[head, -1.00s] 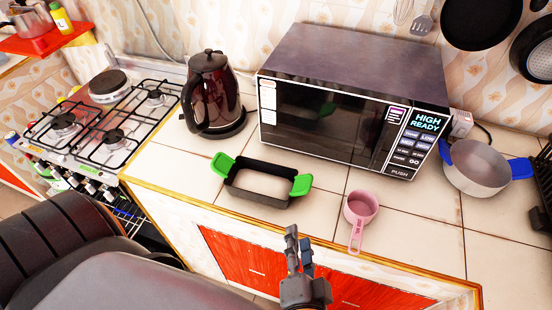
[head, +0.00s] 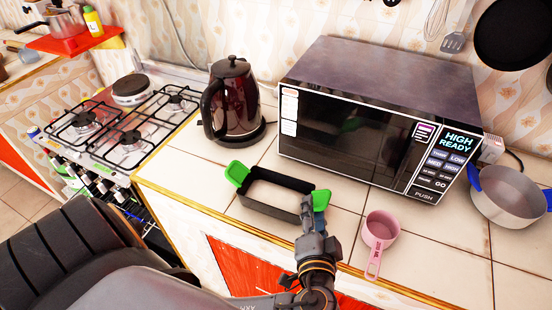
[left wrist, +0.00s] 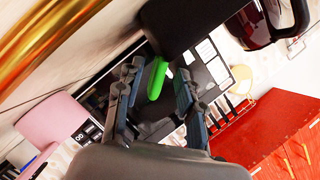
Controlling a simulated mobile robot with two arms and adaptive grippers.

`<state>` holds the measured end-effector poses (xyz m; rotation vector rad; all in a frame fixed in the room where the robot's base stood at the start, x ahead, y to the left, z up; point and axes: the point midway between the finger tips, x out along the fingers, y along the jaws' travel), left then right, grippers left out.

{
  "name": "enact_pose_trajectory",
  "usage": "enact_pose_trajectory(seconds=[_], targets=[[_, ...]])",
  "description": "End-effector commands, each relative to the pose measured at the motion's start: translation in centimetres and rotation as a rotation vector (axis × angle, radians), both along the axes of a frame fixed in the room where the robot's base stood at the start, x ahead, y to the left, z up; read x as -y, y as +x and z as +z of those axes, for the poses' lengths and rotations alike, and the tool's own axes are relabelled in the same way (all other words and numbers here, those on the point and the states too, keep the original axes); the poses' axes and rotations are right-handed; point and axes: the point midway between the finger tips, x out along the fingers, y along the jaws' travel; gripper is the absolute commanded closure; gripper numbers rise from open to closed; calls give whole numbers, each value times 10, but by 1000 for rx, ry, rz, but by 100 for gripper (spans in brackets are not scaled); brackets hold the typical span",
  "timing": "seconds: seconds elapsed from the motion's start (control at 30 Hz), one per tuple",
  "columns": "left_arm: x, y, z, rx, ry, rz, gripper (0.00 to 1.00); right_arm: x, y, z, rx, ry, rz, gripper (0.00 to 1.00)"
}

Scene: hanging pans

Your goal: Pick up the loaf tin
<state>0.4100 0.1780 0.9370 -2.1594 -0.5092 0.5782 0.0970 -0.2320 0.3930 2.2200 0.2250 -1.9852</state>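The loaf tin is a black rectangular tin (head: 275,208) with green handles at its left and right ends, on the tiled counter in the head view. My left gripper (head: 313,212) is at the tin's right end, by the green handle (head: 322,196), which it partly covers. In the left wrist view, the fingers of my left gripper (left wrist: 156,92) are apart, with the green handle (left wrist: 157,77) between them and gaps on both sides. The dark tin body (left wrist: 180,22) is just beyond. My right gripper is not in view.
A pink measuring cup (head: 380,232) stands close to the right of my left gripper. A microwave (head: 375,120) is behind the tin and a dark kettle (head: 233,100) is behind its left end. A stove (head: 110,130) is at left, a grey pot (head: 508,195) at right.

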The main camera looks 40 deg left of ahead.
Motion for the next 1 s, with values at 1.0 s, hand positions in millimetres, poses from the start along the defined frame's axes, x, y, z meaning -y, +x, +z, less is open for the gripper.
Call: enact_pose_trajectory(seconds=[1.0], targets=[[-12,18,-5,0,2,0,100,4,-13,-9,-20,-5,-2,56]])
